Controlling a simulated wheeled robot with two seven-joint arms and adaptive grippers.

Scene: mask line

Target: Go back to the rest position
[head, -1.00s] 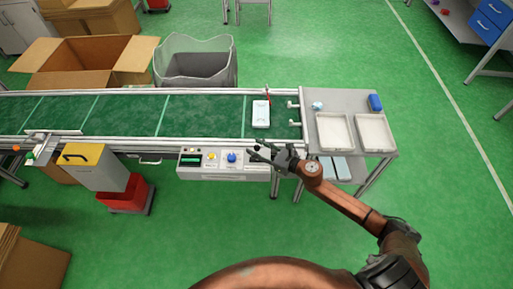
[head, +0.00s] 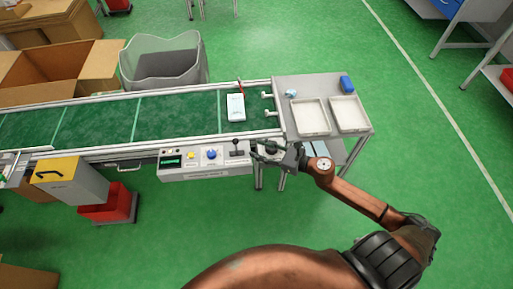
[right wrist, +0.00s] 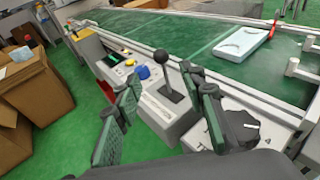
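My right gripper (head: 256,151) is open and empty, just right of the control panel (head: 185,172) at the conveyor's front edge. A black-knobbed lever (head: 236,147) stands on the panel's right end. In the right wrist view, the lever (right wrist: 190,75) shows beyond and between the spread green-padded fingers of the right gripper (right wrist: 168,100), with no visible grip on it. The right arm reaches in from the lower right. My left gripper is out of view.
The conveyor (head: 180,112) carries a white pack (head: 236,107) near its right end. The end table (head: 290,84) holds two white trays and a blue item (head: 347,83). A yellow-lidded box (head: 75,182) and a red bin (head: 108,208) stand at left. Green floor is clear at right.

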